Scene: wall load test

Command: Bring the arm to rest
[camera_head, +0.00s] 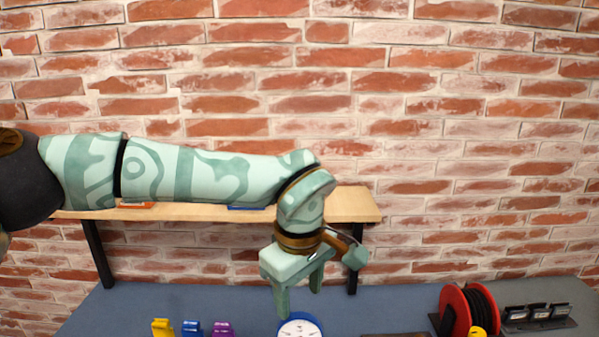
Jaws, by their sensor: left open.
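My left arm comes in from the left and stretches level across the view, in front of a wooden shelf. Its wrist bends down at the right end. My left gripper (299,302) points down with its fingers apart and nothing between them. It hangs above the blue-grey bench top, in line with a round blue-rimmed dial (300,328); I cannot tell whether the fingertips touch it. My right gripper does not show.
The wooden shelf (355,205) on dark brackets is partly hidden behind my arm. Yellow (162,327), blue (192,328) and purple (222,329) pieces stand at the front. A red cable reel (455,311) and dark boxes (538,313) stand right. A brick wall closes the back.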

